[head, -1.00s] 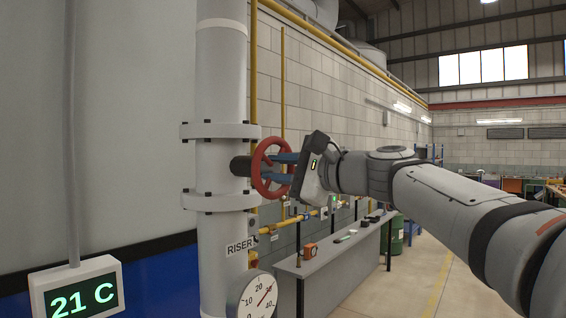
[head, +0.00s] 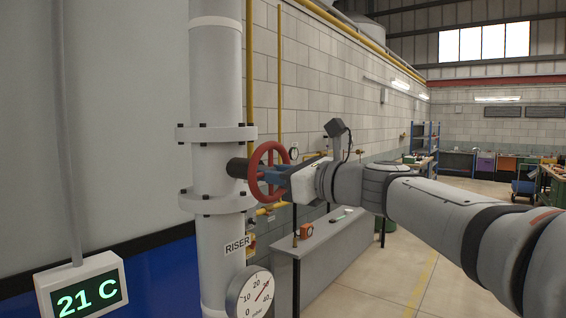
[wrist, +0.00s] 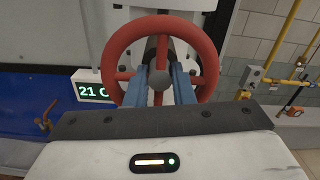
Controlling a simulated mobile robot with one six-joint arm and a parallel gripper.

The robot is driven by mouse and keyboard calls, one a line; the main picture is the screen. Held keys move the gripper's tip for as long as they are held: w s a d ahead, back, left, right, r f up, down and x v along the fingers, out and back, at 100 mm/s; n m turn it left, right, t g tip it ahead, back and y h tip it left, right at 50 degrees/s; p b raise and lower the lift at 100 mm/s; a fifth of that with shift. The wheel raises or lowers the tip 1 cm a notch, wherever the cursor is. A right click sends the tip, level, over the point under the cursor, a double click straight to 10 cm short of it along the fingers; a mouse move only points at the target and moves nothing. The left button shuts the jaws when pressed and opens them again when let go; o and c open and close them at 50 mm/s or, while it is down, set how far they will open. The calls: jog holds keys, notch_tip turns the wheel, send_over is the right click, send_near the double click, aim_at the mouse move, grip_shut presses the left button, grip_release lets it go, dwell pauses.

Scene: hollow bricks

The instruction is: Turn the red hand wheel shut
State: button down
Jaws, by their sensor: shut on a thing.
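The red hand wheel (head: 256,171) stands on a dark stem out of the side of the white riser pipe (head: 215,160), between two bolted flanges. In the wrist view the wheel (wrist: 116,52) faces me, with a grey hub in its middle. My gripper (head: 272,173) reaches the wheel from the right, its blue fingers at the wheel's face. In the wrist view the gripper's fingers (wrist: 161,78) lie on either side of the hub, inside the rim. The gripper is shut on the wheel; the exact contact is partly hidden.
A round gauge (head: 250,295) labelled with numbers and a display reading 21 C (head: 82,298) are low by the pipe. A grey bench (head: 335,245) stands along the block wall, below my arm. Yellow pipes (head: 280,90) run up the wall. Open floor lies at right.

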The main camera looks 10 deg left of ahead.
jog(key=m+p, duration=0.2)
jog(key=m, duration=0.1)
jog(key=shift+r+m, duration=0.25)
jog(key=shift+m, duration=0.05)
jog(key=shift+f+m+p, duration=0.2)
jog(key=shift+m+p, duration=0.35)
jog(key=shift+m, duration=1.35)
jog(key=c, duration=1.7)
grip_release()
jog(key=shift+o, duration=0.9)
jog(key=shift+s+a, duration=0.15)
jog(key=shift+a, duration=0.1)
jog(key=b+v, duration=0.2)
jog(key=v, duration=0.6)
jog(key=shift+b, duration=0.3)
jog(key=shift+f, duration=0.1)
